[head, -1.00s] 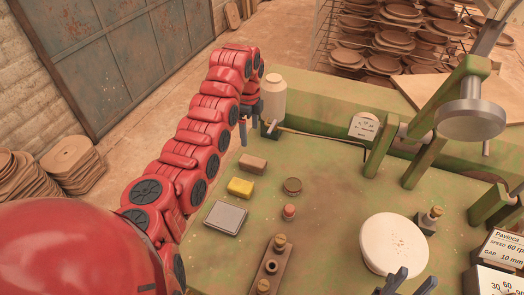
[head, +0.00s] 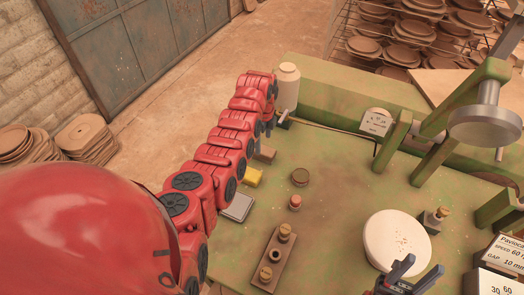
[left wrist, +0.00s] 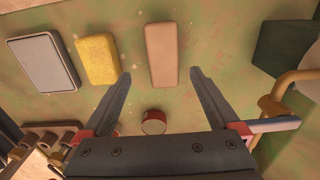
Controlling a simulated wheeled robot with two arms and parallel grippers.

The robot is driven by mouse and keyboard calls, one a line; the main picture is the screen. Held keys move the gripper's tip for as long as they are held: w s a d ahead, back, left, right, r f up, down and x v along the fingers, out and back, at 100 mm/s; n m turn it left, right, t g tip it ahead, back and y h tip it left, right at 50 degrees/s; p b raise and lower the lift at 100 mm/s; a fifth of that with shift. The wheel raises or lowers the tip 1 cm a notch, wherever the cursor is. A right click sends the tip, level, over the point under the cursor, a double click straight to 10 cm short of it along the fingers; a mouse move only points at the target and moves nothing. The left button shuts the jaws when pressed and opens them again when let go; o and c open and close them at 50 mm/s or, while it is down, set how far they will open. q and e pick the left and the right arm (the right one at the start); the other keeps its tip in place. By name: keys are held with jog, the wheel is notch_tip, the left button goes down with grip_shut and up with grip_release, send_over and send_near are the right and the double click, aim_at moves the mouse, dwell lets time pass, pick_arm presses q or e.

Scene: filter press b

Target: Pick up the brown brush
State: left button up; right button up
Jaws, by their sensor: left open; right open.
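The brown brush appears as a plain brown block (head: 265,154) on the green bench top, partly hidden behind my left arm in the head view. In the left wrist view the brush (left wrist: 162,55) lies lengthwise ahead of my left gripper (left wrist: 160,74). The gripper is open and empty, its fingertips on either side of the brush's near end in the picture. Whether they are above it or level with it, I cannot tell. In the head view my left gripper (head: 268,128) is just beyond the brush. My right gripper (head: 410,277) is open at the bottom edge.
A yellow sponge (left wrist: 97,59) and a grey block (left wrist: 44,61) lie left of the brush. A red-topped round piece (left wrist: 154,122) lies nearby.

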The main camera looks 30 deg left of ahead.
aim_at(262, 149)
pick_arm(q)
jog(key=shift+w+f, duration=0.1)
jog(key=shift+f, duration=0.05)
jog(key=shift+a+f+p, duration=0.15)
jog(key=shift+f+p, duration=0.15)
jog(key=shift+f, duration=0.15)
jog(key=shift+w+a+f+b, duration=0.15)
jog(key=shift+f+b, duration=0.2)
jog(key=shift+f, duration=0.6)
notch_tip(262, 149, down, 2)
jog(key=shift+f+b, duration=0.15)
jog(key=shift+b, duration=0.7)
jog(key=shift+c, duration=0.9)
grip_shut()
